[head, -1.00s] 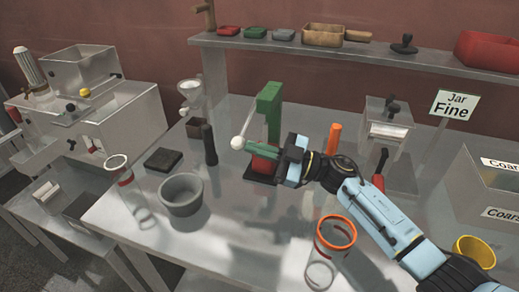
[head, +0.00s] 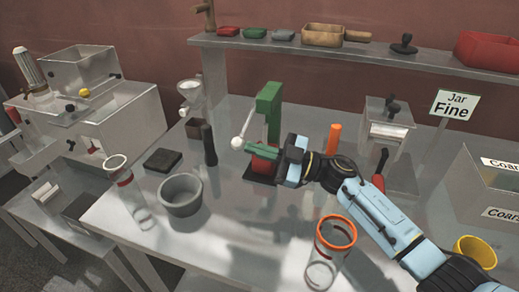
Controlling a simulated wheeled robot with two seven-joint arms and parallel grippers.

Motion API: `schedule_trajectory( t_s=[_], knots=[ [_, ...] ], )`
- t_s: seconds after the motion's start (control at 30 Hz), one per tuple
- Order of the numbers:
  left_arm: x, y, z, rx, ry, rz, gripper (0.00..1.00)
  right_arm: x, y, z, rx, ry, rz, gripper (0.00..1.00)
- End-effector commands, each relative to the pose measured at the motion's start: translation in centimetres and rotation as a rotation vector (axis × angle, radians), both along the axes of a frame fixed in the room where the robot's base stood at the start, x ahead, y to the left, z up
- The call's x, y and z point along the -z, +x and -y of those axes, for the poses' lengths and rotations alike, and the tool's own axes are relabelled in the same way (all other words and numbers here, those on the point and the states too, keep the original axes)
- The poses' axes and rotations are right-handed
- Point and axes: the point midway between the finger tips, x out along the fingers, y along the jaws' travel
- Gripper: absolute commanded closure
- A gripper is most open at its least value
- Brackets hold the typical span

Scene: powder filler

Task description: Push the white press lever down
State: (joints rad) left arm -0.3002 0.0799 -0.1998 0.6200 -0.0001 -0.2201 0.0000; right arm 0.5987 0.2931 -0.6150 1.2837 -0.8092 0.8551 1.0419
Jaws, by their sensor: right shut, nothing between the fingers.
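The white press lever (head: 244,129) is a thin rod ending in a white ball. It slants down to the left from the green press (head: 269,108), which has a red part and a dark base. My right gripper (head: 252,148) has green fingers and is shut with nothing in it. Its fingertips are right beside the lever's ball, at or just under it; I cannot tell whether they touch. The gripper and wrist hide part of the press's lower body. My left gripper is not in view.
A grey bowl (head: 181,195), a dark block (head: 163,160) and a black cylinder (head: 209,146) stand left of the press. An orange-rimmed clear jar (head: 335,235) stands at the front right, near my right arm. A shelf (head: 380,58) runs along the back.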

Motion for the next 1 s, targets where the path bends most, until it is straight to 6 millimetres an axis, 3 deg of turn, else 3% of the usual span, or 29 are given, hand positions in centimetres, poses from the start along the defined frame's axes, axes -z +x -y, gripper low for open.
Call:
schedule_trajectory(
  t_s=[0.37,0.7,0.8,1.0],
  knots=[
    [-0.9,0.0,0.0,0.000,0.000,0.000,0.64,-0.9,-0.2,-0.2,-0.002,0.003,0.002,1.00],
    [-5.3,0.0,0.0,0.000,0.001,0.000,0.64,-4.3,-1.2,1.6,-0.005,0.003,0.003,1.00],
    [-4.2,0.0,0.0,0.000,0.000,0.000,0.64,-2.7,-2.0,4.3,-0.003,-0.001,0.002,1.00],
    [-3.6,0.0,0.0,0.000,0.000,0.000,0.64,-1.6,-3.1,8.1,-0.005,0.001,0.000,1.00]
  ],
)
